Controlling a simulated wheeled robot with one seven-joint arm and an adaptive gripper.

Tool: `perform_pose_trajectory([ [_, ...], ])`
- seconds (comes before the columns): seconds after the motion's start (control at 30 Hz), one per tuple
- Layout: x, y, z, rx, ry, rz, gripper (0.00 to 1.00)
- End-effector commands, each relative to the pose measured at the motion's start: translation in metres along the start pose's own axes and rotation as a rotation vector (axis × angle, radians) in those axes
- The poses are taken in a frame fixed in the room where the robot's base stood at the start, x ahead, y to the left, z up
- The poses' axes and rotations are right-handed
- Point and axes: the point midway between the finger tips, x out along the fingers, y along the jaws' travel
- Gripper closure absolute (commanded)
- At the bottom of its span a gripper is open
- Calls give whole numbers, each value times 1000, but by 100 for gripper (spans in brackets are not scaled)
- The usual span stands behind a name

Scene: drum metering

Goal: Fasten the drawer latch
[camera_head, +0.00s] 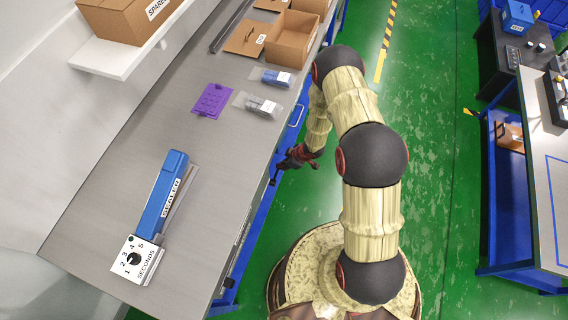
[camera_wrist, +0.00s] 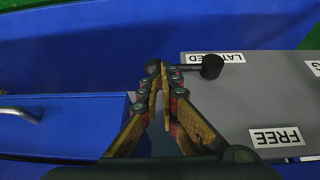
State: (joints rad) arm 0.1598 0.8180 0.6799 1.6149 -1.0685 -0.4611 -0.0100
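In the wrist view the drawer latch is a dark lever (camera_wrist: 190,69) with a round black end (camera_wrist: 211,66) that covers part of the LATCHED label (camera_wrist: 231,57). Another dark round end shows at the fingertips. The FREE label (camera_wrist: 276,136) is nearer on the same grey panel (camera_wrist: 225,105). My gripper (camera_wrist: 160,67) has its fingertips drawn together at the lever's left part. I cannot tell whether they touch it, and nothing clearly shows between them. In the head view my gripper (camera_head: 287,166) is beside the bench's front side; the latch is hidden there.
A metal handle (camera_wrist: 20,113) sits on the blue front at left.

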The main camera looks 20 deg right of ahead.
Motion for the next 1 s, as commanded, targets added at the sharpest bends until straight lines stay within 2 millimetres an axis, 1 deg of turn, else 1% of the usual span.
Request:
perform_pose_trajectory([
  [0.03,-14,2,-12,-3,5,5,100],
  [0.1,-24,4,-20,-3,8,9,100],
  [0.13,-26,14,-16,-1,10,12,100],
  [0.3,-43,46,-5,-2,11,12,100],
  [0.5,-60,73,2,-4,12,11,100],
  [0.7,-67,85,5,-4,11,10,100],
  [1.0,-68,86,6,-4,11,10,100],
])
